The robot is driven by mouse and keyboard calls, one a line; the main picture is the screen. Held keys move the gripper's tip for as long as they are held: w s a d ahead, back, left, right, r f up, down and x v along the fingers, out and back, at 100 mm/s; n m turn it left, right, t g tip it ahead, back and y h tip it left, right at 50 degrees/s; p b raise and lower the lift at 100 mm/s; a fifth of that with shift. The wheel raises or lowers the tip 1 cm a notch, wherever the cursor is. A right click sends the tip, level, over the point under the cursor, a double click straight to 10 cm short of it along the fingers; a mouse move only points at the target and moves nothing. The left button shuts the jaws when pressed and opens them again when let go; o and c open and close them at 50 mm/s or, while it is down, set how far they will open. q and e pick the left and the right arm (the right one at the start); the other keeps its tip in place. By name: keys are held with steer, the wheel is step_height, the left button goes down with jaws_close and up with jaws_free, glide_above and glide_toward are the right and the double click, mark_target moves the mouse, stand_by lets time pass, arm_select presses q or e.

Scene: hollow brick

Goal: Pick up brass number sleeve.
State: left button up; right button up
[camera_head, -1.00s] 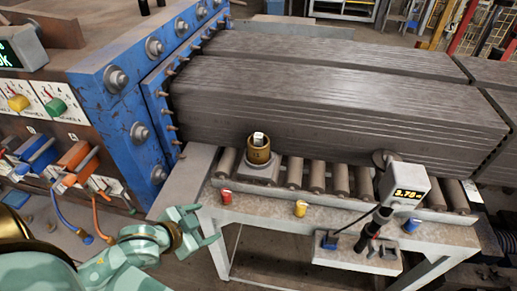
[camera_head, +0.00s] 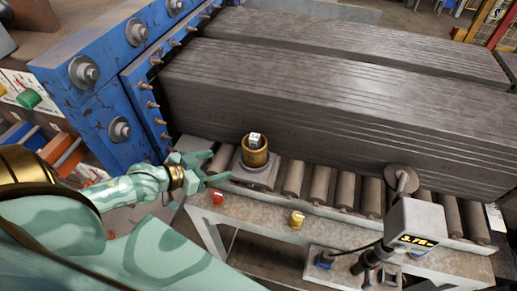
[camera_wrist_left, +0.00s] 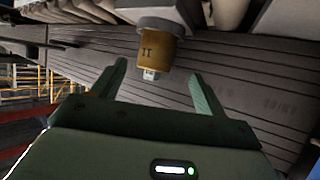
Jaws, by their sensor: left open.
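The brass number sleeve (camera_head: 256,156) stands upright on a small grey block (camera_head: 247,177) at the left end of the roller bed. A pale piece with markings (camera_head: 254,140) sticks out of its top. In the left wrist view, which is upside down, the sleeve (camera_wrist_left: 161,48) shows a dark mark like "II" and lies ahead, between the lines of the fingers. My left gripper (camera_head: 212,167) is open and empty, just left of the sleeve and apart from it; its two fingers also show in the wrist view (camera_wrist_left: 159,68). My right gripper is not in view.
A long stack of grey ribbed slabs (camera_head: 330,110) lies behind the sleeve. A blue bolted frame (camera_head: 95,110) stands at left. Rollers (camera_head: 318,184) run right of the block. Red (camera_head: 217,198) and yellow (camera_head: 297,219) knobs sit on the front edge; a display box (camera_head: 415,225) stands at right.

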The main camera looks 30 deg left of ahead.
mark_target(246, 155)
arm_select(q)
steer(key=x, duration=0.8)
steer(key=shift+w+d+f+b, duration=0.1)
steer(key=shift+w+b, duration=0.2)
steer(key=shift+w, duration=0.05)
steer(key=shift+w+d, duration=0.15)
steer(key=shift+w, duration=0.1)
steer(key=shift+w+d+f, duration=0.1)
steer(key=shift+w, duration=0.15)
steer(key=x, duration=0.3)
steer(key=shift+w+d, duration=0.2)
steer(key=shift+w, duration=0.15)
steer(key=shift+w+d+f, duration=0.1)
steer(key=shift+w+f, duration=0.1)
steer(key=shift+w, duration=0.15)
steer(key=shift+s, duration=0.15)
steer(key=shift+c, duration=1.2)
steer(key=c, duration=0.5)
steer(key=shift+r, duration=0.1)
steer(key=shift+c, duration=1)
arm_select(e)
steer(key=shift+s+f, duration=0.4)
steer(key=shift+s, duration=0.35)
